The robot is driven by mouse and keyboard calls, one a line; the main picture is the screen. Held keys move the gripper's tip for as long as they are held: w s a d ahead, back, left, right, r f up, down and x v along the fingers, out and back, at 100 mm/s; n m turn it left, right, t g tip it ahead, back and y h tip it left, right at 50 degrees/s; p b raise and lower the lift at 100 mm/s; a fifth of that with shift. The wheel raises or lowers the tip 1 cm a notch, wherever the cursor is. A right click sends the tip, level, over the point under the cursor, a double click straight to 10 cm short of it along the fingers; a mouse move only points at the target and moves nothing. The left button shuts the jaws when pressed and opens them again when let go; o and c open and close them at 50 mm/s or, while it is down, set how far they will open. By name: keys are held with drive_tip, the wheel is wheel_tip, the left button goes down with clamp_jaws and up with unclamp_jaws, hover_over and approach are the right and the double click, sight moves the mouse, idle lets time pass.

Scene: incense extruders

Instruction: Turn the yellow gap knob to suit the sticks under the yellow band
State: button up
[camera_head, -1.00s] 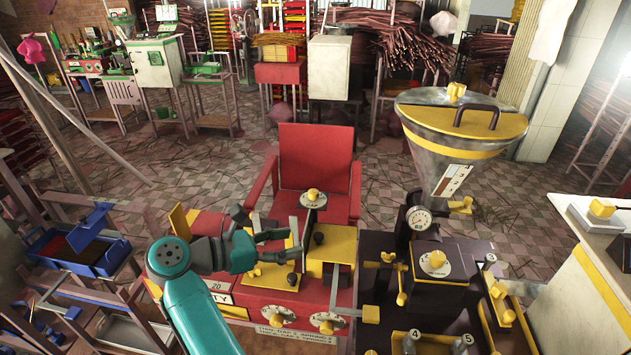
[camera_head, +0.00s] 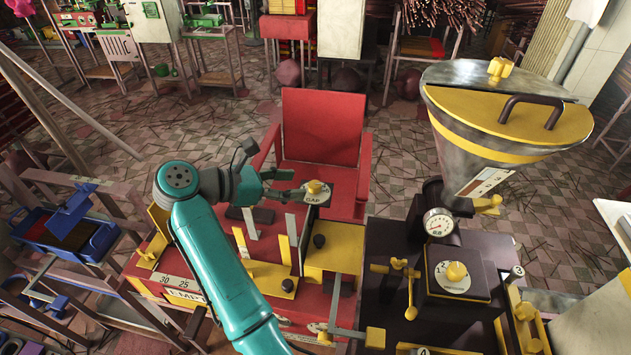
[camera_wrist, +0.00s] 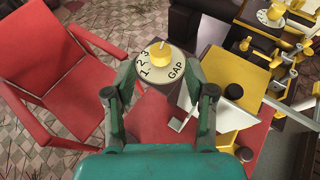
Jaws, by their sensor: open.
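The yellow gap knob (camera_wrist: 160,48) stands on a round pale dial (camera_wrist: 172,82) marked GAP, with 1, 2 and 3 along its left side in the wrist view. The knob also shows in the head view (camera_head: 315,187), above the red machine (camera_head: 150,262). My gripper (camera_wrist: 158,70) is open, with its fingers at either side of the dial's near part. The knob lies between and just beyond the fingertips, apart from them as far as I can see. In the head view my gripper (camera_head: 290,190) is just left of the knob. I cannot make out the sticks under a yellow band.
A red chair (camera_head: 322,130) stands right behind the dial. To the right is a dark machine with a yellow-lidded hopper (camera_head: 510,120), a pressure gauge (camera_head: 438,222) and another yellow knob (camera_head: 456,272). A blue tray (camera_head: 65,235) is at the left.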

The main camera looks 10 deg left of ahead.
sight(313, 185)
drive_tip(key=x, duration=0.6)
drive_tip(key=shift+w+d+f, duration=0.15)
drive_tip(key=shift+w+d, duration=0.05)
clamp_jaws()
